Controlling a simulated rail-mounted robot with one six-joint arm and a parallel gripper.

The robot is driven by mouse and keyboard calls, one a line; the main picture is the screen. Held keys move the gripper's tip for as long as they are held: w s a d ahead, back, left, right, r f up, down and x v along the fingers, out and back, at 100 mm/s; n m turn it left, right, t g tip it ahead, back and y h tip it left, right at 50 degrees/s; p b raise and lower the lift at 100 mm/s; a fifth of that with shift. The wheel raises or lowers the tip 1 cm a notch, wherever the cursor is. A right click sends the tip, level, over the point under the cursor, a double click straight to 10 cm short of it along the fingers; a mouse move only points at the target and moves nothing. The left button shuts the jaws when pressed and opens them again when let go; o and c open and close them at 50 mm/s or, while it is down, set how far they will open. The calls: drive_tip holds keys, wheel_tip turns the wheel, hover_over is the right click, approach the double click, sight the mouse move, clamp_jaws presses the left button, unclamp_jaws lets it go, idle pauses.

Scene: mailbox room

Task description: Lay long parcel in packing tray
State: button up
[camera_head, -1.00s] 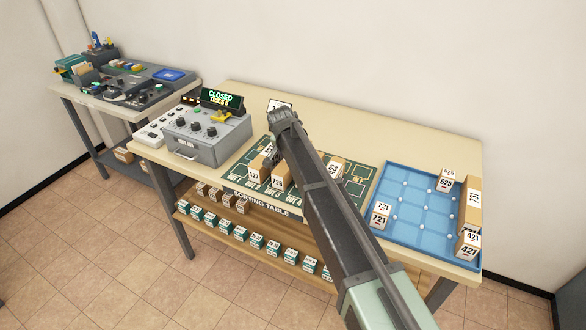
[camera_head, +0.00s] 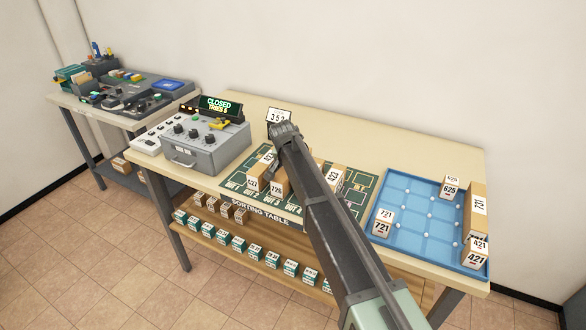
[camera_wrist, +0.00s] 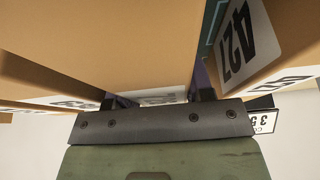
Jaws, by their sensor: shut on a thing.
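My gripper (camera_wrist: 152,92) is shut on a tan parcel (camera_wrist: 120,45), which fills much of the wrist view with a white label near the fingers. In the head view my arm hides the gripper and part of the parcels. The held parcel appears to be the one with a label like 726 (camera_head: 278,187), standing on the green sorting mat. A parcel labelled 427 (camera_wrist: 240,45) is close beside it. The blue packing tray (camera_head: 408,222) lies at the table's right end, with several tan parcels standing in it around its edges.
Another parcel (camera_head: 328,174) stands right of my arm on the mat. A grey control box (camera_head: 200,150) showing CLOSED is left of the mat. A small number sign (camera_head: 280,116) stands behind. Inside the tray, the middle is clear apart from small white knobs.

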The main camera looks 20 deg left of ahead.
wheel_tip(320, 180, up, 20)
drive_tip(key=p, duration=2)
